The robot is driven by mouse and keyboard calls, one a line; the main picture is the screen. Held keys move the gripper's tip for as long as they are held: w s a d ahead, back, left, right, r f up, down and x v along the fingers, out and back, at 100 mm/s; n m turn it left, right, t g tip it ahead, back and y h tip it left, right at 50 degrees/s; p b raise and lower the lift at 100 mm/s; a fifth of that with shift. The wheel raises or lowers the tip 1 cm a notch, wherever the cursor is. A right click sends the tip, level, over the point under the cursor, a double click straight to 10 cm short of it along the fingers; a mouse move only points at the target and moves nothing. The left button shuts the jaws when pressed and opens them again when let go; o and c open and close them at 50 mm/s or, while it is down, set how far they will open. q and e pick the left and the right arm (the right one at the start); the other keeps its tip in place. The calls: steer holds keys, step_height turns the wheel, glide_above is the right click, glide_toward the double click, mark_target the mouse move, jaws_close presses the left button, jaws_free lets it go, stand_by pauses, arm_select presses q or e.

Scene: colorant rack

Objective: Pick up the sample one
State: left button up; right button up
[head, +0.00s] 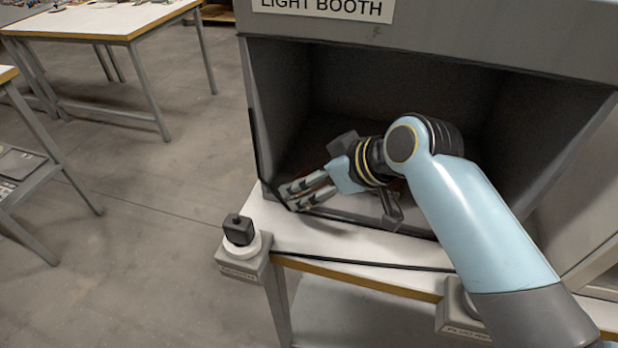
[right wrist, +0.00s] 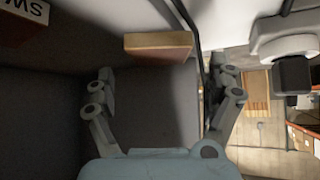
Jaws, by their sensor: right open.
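In the right wrist view, a small block with a tan-brown face (right wrist: 158,52) and a paler strip along its top, probably sample one, lies just ahead of my right gripper (right wrist: 160,78). The gripper's two fingers are spread wide, one to either side of the block's line, with nothing between them. In the head view my right gripper (head: 307,190) is at the front left of the light booth (head: 430,80), low near its floor. The block cannot be made out in the head view. My left gripper is not in view.
The booth stands on a white table (head: 290,225) with a wood-coloured edge. A round white mount with a black knob (head: 239,230) sits at the table's left corner. Another table (head: 85,22) stands at back left.

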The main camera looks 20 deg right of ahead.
steer(key=shift+x, duration=1.45)
steer(key=c, duration=1.3)
steer(key=shift+o, duration=0.2)
steer(key=shift+s+d, duration=0.2)
steer(key=shift+s, duration=0.1)
steer(key=shift+s+d+r, duration=0.1)
steer(key=shift+s+d, duration=0.05)
steer(key=shift+s, duration=0.3)
steer(key=shift+w, duration=0.1)
steer(key=o, duration=0.8)
steer(key=shift+w, duration=0.1)
steer(key=o, duration=0.4)
